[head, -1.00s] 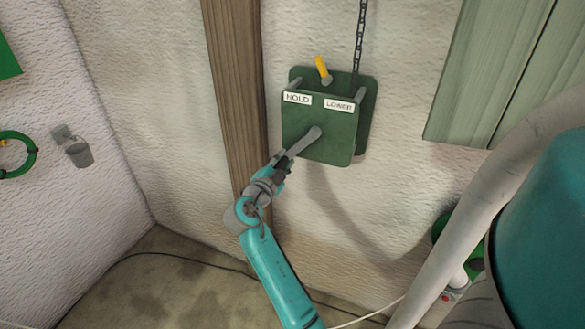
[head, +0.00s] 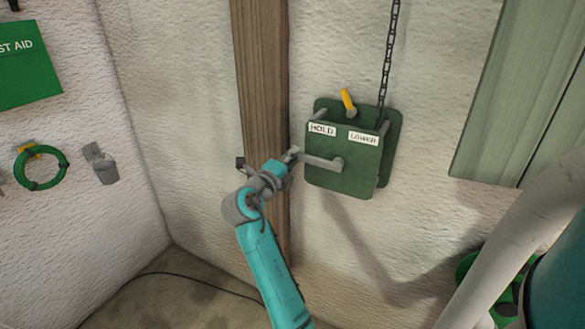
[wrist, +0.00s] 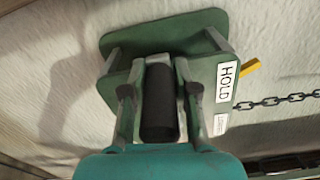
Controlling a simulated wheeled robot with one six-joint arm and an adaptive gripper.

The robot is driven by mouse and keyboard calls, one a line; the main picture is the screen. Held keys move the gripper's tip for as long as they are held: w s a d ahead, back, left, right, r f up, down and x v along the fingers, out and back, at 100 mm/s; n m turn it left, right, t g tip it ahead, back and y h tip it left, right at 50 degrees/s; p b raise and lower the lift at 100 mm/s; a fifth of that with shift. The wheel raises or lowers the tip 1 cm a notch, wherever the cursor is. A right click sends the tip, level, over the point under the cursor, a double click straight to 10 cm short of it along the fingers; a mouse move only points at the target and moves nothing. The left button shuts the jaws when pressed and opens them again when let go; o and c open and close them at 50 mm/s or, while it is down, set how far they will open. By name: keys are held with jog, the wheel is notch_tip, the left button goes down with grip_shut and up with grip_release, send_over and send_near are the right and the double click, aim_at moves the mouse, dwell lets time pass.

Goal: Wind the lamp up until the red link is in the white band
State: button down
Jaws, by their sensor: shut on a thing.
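A green winch box (head: 345,172) is fixed to the white wall, with HOLD (head: 322,129) and LOWER (head: 364,138) labels on its front. A yellow lever (head: 347,101) stands above it, tilted toward the HOLD side. A grey crank arm (head: 322,161) points left from the hub. My gripper (head: 292,156) is at the crank's outer end. In the wrist view, its fingers (wrist: 158,100) are shut on the black crank grip (wrist: 159,115). A dark chain (head: 389,50) runs up from the box; it also shows in the wrist view (wrist: 280,101). The lamp, red link and white band are not seen.
A wooden post (head: 262,100) stands just left of the box, behind my gripper. A green panel (head: 515,90) is at the upper right. A green hose ring (head: 41,167) and a grey cup (head: 103,166) hang on the left wall. A cable crosses the floor.

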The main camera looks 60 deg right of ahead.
jog(key=shift+s+r+m, duration=0.2)
jog(key=shift+r+m, duration=0.9)
jog(key=shift+r, duration=0.05)
jog(key=c, duration=0.9)
grip_release()
jog(key=a, duration=1.2)
jog(key=shift+s, duration=0.45)
